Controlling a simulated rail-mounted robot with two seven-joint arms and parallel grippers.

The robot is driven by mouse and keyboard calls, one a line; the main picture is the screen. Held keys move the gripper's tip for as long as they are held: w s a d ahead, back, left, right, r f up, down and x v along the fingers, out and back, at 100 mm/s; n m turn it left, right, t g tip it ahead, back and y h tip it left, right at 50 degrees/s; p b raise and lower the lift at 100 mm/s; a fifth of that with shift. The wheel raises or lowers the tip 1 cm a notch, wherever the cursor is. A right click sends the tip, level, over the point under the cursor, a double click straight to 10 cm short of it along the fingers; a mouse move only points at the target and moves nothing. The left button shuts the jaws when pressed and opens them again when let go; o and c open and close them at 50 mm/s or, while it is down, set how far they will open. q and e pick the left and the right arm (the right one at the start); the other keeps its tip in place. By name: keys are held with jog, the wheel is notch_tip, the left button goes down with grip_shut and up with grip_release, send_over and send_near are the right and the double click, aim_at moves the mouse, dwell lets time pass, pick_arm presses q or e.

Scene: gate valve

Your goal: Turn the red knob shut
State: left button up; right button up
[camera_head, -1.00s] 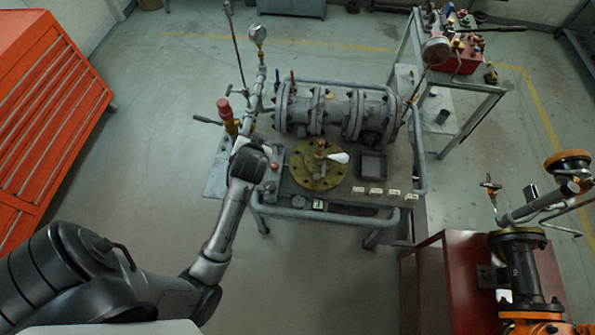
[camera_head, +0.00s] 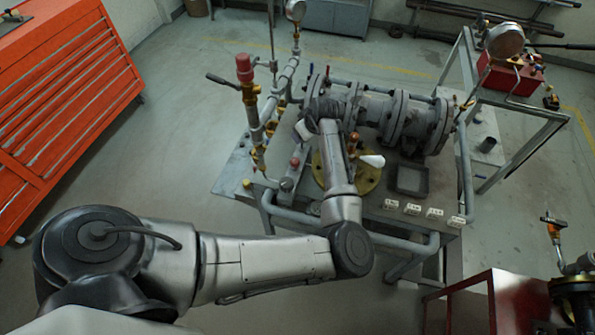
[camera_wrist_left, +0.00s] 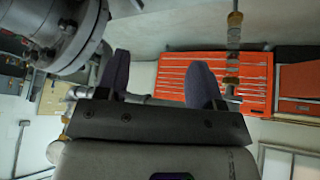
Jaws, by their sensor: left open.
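A red cylindrical knob (camera_head: 244,68) tops a brass-coloured fitting on the upright pipe at the left of the valve bench in the head view. A smaller red knob (camera_head: 294,162) sits low near the bench's left front; I cannot tell for sure which one the task means. My left arm reaches over the bench, its hand beside the flanged pipe, right of the upright pipe. In the left wrist view my left gripper (camera_wrist_left: 161,82) is open, its two dark fingers apart with nothing between them. The fingertips are hard to make out in the head view. My right gripper is not in view.
The grey flanged pipe (camera_head: 380,112) runs along the bench's back; its flange (camera_wrist_left: 92,35) is close to a finger in the wrist view. A white-handled lever (camera_head: 372,161) stands on the brass disc. An orange cabinet (camera_head: 65,95) stands left, with clear floor between.

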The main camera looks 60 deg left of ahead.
aim_at(295, 161)
pick_arm(q)
jog(key=shift+n+g+h, duration=0.5)
jog(key=shift+h, duration=0.4)
jog(key=f, duration=0.4)
jog(key=s+f+b, duration=0.1)
jog(key=f, duration=0.4)
jog(key=s+a+f, duration=0.1)
jog(key=f, duration=0.3)
jog(key=shift+s+f+b, duration=0.2)
jog(key=shift+s+b, duration=0.05)
jog(key=shift+b, duration=0.15)
jog(key=shift+x, duration=0.9)
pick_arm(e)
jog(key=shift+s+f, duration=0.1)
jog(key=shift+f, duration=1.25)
pick_arm(q)
jog(key=shift+c, duration=0.4)
